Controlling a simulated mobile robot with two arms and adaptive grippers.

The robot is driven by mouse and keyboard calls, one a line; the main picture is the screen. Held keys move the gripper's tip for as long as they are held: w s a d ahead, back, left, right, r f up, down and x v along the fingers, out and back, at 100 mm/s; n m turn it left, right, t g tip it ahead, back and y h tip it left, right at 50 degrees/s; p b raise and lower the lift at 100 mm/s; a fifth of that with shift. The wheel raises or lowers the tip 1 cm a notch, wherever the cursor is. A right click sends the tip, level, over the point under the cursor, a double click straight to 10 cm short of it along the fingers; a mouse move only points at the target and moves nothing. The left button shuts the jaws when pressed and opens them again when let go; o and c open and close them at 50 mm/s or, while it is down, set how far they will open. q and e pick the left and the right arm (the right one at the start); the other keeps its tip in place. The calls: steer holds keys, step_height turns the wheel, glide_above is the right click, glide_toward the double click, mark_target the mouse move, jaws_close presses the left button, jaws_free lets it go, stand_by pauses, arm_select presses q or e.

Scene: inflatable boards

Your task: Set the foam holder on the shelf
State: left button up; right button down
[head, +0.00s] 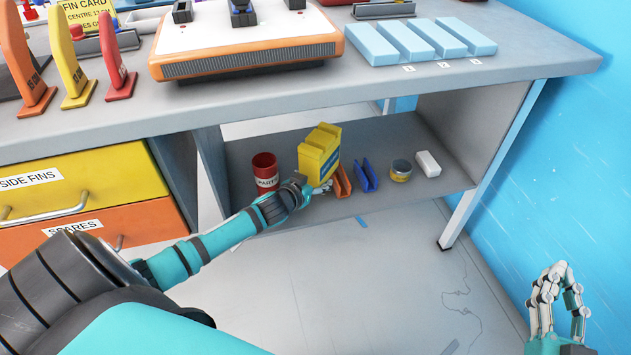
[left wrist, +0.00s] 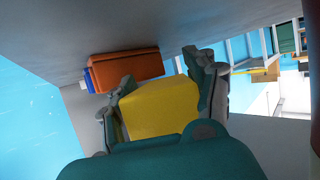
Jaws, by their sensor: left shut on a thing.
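The foam holder appears to be the yellow block (head: 319,155) with slots in its top and a dark label on its side. My left gripper (head: 303,186) reaches in from the left and is shut on it. In the left wrist view the yellow block (left wrist: 160,107) sits between the two fingers (left wrist: 163,98). It is tilted, over the low shelf (head: 290,212) under the bench; I cannot tell whether it touches the shelf. My right gripper (head: 560,290) is empty at the lower right, its fingertips close together, far from the block.
On the shelf are a red cup (head: 265,172), an orange holder (head: 343,182), a blue holder (head: 367,177), a round tin (head: 401,170) and a white block (head: 428,163). The bench top (head: 450,82) overhangs the shelf. A bench leg (head: 480,185) stands at right.

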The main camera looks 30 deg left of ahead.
arm_select(q)
steer(key=shift+f, duration=0.2)
arm_select(e)
steer(key=shift+r, duration=0.3)
arm_select(q)
steer(key=o, duration=1.2)
arm_select(e)
steer(key=shift+s+r, duration=0.1)
arm_select(q)
steer(key=shift+r, duration=0.3)
steer(key=p+v, duration=0.2)
steer(key=v, duration=0.3)
steer(key=shift+s+r, duration=0.15)
steer(key=shift+s, duration=0.15)
steer(key=p+v, duration=0.2)
steer(key=v, duration=0.3)
steer(key=shift+s+r, duration=0.1)
steer(key=shift+s, duration=0.15)
steer(key=shift+s+r, duration=0.15)
steer(key=shift+s, duration=0.2)
arm_select(e)
steer(key=s+d+f+g+h, duration=0.1)
steer(key=s+d+f+g, duration=0.1)
steer(key=f+g, duration=0.3)
steer(key=s+d+f+g+h, duration=0.2)
steer(key=s+f+g, duration=0.3)
steer(key=f, duration=0.6)
steer(key=shift+s+d+m+g, duration=0.15)
steer(key=shift+m+g, duration=0.15)
steer(key=shift+g, duration=0.2)
